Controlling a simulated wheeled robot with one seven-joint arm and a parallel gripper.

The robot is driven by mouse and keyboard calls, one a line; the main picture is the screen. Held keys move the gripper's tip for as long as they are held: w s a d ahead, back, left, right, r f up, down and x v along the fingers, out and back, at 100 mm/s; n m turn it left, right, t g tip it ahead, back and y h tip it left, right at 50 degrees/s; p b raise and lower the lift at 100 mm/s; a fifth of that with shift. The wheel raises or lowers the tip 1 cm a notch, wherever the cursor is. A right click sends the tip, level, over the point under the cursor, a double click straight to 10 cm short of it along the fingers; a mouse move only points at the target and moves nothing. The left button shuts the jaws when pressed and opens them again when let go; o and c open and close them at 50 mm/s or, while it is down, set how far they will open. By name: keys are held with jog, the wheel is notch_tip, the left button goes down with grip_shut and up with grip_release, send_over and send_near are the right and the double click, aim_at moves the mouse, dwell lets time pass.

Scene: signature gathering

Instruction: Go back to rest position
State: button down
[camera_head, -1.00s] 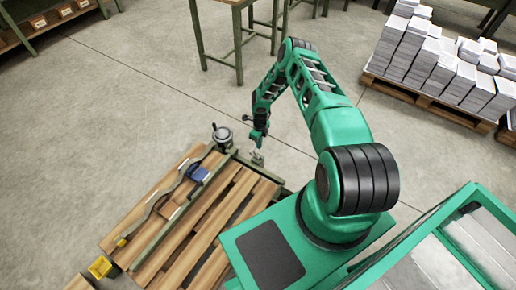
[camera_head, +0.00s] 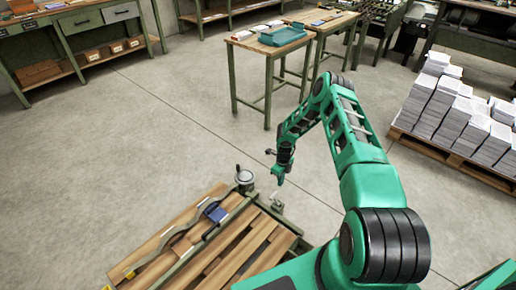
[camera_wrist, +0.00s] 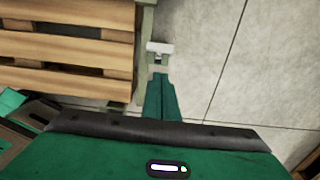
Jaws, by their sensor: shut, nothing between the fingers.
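My gripper (camera_head: 277,180) hangs from the end of my green arm, just beyond the far right corner of a slatted wooden pallet-like bench (camera_head: 240,243). In the wrist view my gripper (camera_wrist: 160,82) points down, with its fingers together and nothing between them. A small pale metal bracket (camera_wrist: 159,48) shows right at the fingertips; I cannot tell whether they touch. It also shows below my gripper in the head view (camera_head: 277,207).
A round metal part with a knob (camera_head: 244,179) and a blue block (camera_head: 215,212) sit on the bench. A table (camera_head: 262,48) with a teal tray (camera_head: 282,35) stands behind. Paper stacks (camera_head: 455,115) on a pallet stand at right. The floor between is clear.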

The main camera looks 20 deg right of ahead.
jog(key=s+d+r+n+h, duration=0.15)
jog(key=s+r+n, duration=0.25)
jog(key=r, duration=1.1)
jog(key=s+d+r+n, duration=0.2)
jog(key=s+r+n, duration=0.25)
jog(key=r, duration=1.05)
jog(key=s+d+r+n+h, duration=0.1)
jog(key=s+d+r+n, duration=0.3)
jog(key=r, duration=1.1)
jog(key=s+a+r+n, duration=0.4)
jog(key=s+r+n, duration=0.2)
jog(key=s+r, duration=0.65)
jog(key=s+a+r+n+y, duration=0.1)
jog(key=s+a+n, duration=0.1)
jog(key=s, duration=0.7)
jog(key=s+a+r+n+y, duration=0.1)
jog(key=s+a+n, duration=0.2)
jog(key=s, duration=0.6)
jog(key=shift+s+a+n+y, duration=0.15)
jog(key=shift+a+n+y, duration=0.2)
jog(key=shift+a, duration=0.5)
